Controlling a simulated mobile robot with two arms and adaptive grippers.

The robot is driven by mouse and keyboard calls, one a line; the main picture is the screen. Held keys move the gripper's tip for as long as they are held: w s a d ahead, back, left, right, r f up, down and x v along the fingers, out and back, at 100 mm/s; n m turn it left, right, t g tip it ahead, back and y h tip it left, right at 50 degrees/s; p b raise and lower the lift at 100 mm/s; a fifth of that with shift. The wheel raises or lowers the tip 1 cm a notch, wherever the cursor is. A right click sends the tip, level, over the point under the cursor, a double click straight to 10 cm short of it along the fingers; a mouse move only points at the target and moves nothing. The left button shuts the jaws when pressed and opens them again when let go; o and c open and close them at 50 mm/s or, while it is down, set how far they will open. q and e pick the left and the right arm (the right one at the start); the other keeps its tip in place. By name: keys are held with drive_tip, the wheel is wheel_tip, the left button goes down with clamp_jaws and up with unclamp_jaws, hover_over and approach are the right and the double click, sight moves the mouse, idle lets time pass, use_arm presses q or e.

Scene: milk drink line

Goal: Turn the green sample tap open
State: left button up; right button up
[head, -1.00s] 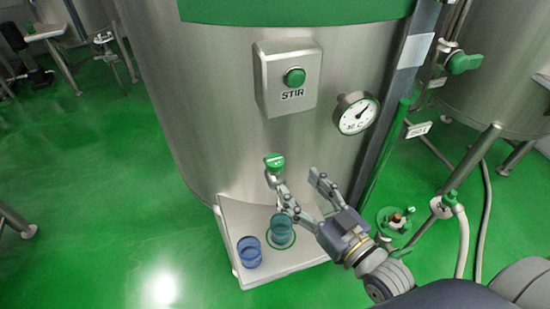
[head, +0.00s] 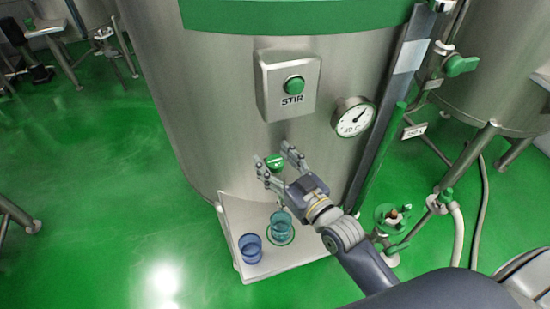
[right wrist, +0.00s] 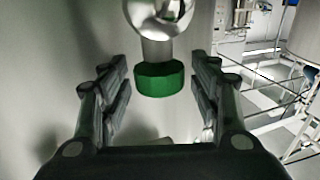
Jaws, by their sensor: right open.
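The green sample tap (head: 275,163) sticks out of the steel tank's wall below the STIR box. In the head view its green knob lies between the fingertips of my right gripper (head: 274,157). In the right wrist view the green knob (right wrist: 160,79) on its metal stem is centred between the open fingers of my right gripper (right wrist: 160,90), with a gap on each side. The gripper is open and does not hold the knob. The tap's lower part is hidden behind my gripper in the head view. My left gripper is out of view.
A teal cup (head: 280,224) stands in a green ring on the pale shelf (head: 295,256) below the tap, and a blue cup (head: 250,248) stands to its left. The STIR box (head: 288,84) and a gauge (head: 353,116) are above. A green pole (head: 376,165) rises at the right.

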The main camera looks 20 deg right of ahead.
drive_tip(key=c, duration=1.1)
